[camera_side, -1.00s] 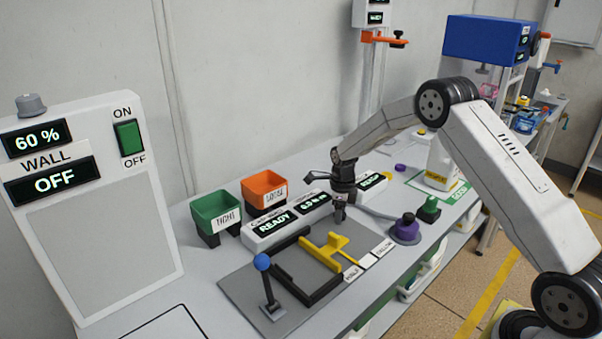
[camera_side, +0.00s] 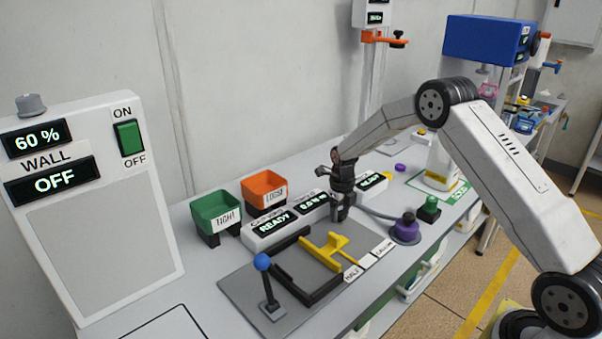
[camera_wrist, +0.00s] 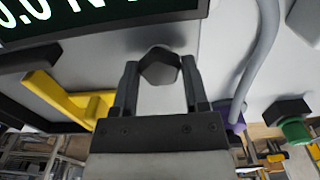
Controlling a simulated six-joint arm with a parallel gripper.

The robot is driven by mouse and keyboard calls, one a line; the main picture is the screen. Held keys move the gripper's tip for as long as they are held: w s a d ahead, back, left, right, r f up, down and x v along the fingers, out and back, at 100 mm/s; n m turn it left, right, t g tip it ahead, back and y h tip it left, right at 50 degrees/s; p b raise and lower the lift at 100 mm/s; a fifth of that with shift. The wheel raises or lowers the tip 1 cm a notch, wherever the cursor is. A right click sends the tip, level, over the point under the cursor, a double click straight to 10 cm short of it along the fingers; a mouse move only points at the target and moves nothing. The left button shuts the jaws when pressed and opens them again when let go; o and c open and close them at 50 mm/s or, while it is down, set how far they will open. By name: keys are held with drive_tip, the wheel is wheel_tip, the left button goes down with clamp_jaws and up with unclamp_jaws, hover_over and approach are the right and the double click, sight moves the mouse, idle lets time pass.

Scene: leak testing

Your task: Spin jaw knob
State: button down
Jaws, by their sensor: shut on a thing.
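The jaw knob (camera_wrist: 160,66) is a small dark faceted knob in the wrist view, between the two fingertips of my gripper (camera_wrist: 159,72). The fingers are shut on its sides. In the side view my gripper (camera_side: 340,212) points down in front of the grey display box, and the knob is hidden there by the fingers. The yellow jaw (camera_side: 330,250) sits in the black U-shaped frame (camera_side: 320,292) on the grey plate, just in front of my gripper. The yellow jaw also shows at the left of the wrist view (camera_wrist: 75,100).
A blue-balled lever (camera_side: 263,263) stands at the plate's left. Green (camera_side: 214,213) and orange (camera_side: 264,190) bins and the display box (camera_side: 272,228) are behind. A purple knob (camera_side: 406,229) and a green button (camera_side: 429,210) stand at the right, with a grey hose beside my gripper.

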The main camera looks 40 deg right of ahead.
unclamp_jaws()
drive_tip(key=n, duration=1.2)
drive_tip(key=shift+n, duration=2)
